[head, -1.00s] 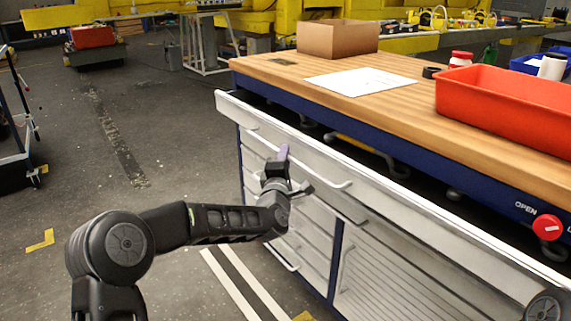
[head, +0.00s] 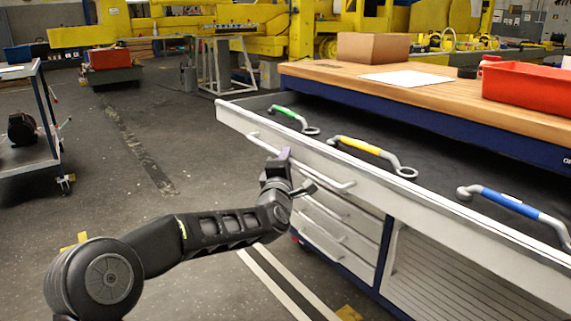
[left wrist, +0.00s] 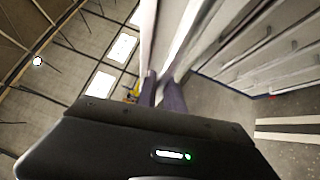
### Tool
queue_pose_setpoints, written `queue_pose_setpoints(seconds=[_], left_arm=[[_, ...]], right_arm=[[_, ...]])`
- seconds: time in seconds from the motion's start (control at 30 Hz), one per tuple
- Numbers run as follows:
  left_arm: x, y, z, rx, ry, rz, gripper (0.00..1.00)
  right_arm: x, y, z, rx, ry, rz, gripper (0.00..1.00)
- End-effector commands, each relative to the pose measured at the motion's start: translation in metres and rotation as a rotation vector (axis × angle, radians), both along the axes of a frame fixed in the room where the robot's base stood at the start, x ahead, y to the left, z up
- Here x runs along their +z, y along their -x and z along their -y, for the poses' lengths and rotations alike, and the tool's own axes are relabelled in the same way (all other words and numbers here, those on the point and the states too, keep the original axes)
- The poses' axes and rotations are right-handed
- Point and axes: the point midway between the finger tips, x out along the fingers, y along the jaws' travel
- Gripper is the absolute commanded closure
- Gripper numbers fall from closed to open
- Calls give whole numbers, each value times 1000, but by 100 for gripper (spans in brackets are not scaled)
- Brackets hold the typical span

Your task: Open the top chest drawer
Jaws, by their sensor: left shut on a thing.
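The top drawer (head: 425,192) of the chest is pulled well out, and its dark inside shows. Its long grey handle (head: 334,184) runs along the white front. My left gripper (head: 284,157) is shut on this handle, towards its left part. In the left wrist view the two purple fingers (left wrist: 162,92) lie close together against the pale front; the handle between them is hard to make out. My right gripper is not in view.
Wrenches with green (head: 284,110), yellow (head: 360,146) and blue (head: 510,202) grips lie in the drawer. The wooden worktop (head: 450,97) holds a cardboard box (head: 373,47) and a red tray (head: 530,88). A cart (head: 40,150) stands at the left; the floor between is clear.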

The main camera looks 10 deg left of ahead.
Motion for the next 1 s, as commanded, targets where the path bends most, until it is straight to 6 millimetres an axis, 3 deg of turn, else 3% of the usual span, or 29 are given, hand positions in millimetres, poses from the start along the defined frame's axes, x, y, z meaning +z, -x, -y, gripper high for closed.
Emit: queue_pose_setpoints(seconds=[0.47, 0.5, 0.7, 1.0], left_arm=[[-1, 0, 0, 1, 0, -1, 100], [-1, 0, 0, 1, 0, -1, 85], [0, 0, 0, 0, 0, 0, 69], [0, 1, 0, 0, 0, 0, 67]], right_arm=[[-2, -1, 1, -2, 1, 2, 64], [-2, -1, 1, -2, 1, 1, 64], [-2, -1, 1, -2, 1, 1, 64], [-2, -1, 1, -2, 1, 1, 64]])
